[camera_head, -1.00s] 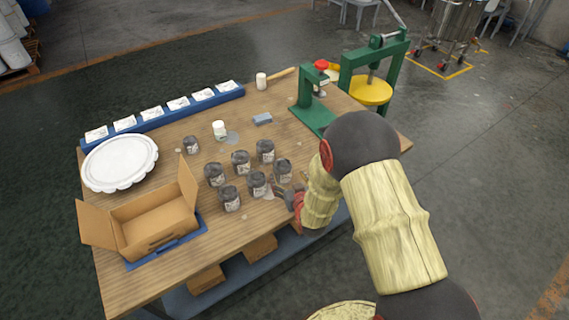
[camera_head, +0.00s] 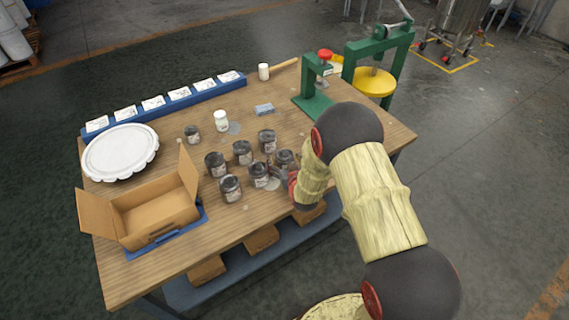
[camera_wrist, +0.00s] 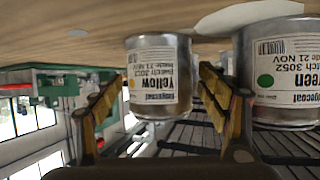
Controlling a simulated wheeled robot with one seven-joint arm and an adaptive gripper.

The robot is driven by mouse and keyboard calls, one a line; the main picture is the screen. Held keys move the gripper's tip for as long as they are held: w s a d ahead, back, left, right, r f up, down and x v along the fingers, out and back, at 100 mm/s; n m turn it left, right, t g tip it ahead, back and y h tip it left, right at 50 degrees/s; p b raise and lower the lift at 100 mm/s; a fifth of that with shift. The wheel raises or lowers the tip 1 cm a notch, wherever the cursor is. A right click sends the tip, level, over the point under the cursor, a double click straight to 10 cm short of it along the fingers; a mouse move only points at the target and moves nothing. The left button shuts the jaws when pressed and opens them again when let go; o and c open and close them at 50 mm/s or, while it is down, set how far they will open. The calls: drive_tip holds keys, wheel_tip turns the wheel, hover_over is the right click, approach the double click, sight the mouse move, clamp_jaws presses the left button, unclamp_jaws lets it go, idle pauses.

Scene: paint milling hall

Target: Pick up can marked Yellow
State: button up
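The can marked Yellow (camera_wrist: 158,77) is a grey metal can with a white label and a yellow dot, in the middle of the wrist view. My gripper (camera_wrist: 155,108) is open, with one finger on each side of this can. I cannot tell whether either finger touches it. A can marked Green (camera_wrist: 283,75) stands close beside my right-hand finger in that view. In the head view my gripper (camera_head: 284,178) is low at the cluster's right front, partly hidden by my arm. Labels there are too small to read.
Several similar cans (camera_head: 230,188) stand close together. An open cardboard box (camera_head: 150,212) and a white scalloped tray (camera_head: 120,150) are at left. A green press (camera_head: 316,108) stands behind my arm. A white jar (camera_head: 221,121) and a grey-blue block (camera_head: 264,109) lie farther back.

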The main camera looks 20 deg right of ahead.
drive_tip(key=shift+c, duration=1.2)
drive_tip(key=c, duration=1.2)
drive_tip(key=shift+r, duration=0.1)
drive_tip(key=shift+c, duration=0.2)
